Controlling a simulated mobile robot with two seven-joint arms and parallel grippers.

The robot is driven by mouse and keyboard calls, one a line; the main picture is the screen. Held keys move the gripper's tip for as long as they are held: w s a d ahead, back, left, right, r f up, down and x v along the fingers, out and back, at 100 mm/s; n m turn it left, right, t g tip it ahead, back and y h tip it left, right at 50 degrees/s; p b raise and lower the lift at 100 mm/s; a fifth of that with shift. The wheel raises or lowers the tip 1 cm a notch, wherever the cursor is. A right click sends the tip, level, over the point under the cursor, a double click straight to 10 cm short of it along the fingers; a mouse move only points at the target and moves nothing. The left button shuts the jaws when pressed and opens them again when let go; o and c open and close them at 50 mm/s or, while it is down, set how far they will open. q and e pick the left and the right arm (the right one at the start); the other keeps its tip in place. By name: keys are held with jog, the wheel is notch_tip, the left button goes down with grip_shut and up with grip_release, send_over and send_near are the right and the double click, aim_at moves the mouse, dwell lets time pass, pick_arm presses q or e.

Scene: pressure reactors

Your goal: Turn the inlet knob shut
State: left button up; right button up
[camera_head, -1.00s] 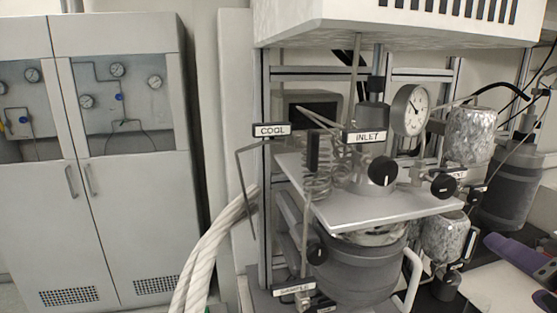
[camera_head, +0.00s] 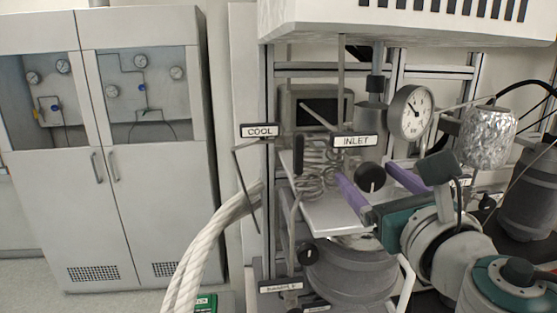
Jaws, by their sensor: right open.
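The inlet knob (camera_head: 371,177) is a round black knob with a white pointer line, below the INLET label (camera_head: 354,141) on the reactor head. The white line stands roughly upright. My right gripper (camera_head: 366,172) comes in from the lower right with its two purple fingers spread. One finger shows left of the knob and the other right of it; I see no clear contact, and the depth between them is hard to tell. My left gripper is out of view.
A pressure gauge (camera_head: 411,112) and a foil-wrapped vessel (camera_head: 488,137) stand right of the knob. The COOL label (camera_head: 259,131) and coiled tubing (camera_head: 316,172) are to its left. A grey plate (camera_head: 325,215) lies below. A white rope-like hose bundle (camera_head: 208,245) hangs at left.

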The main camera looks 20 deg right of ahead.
jog(key=shift+x, duration=0.75)
jog(key=shift+c, duration=0.3)
jog(key=shift+c, duration=1.4)
grip_shut()
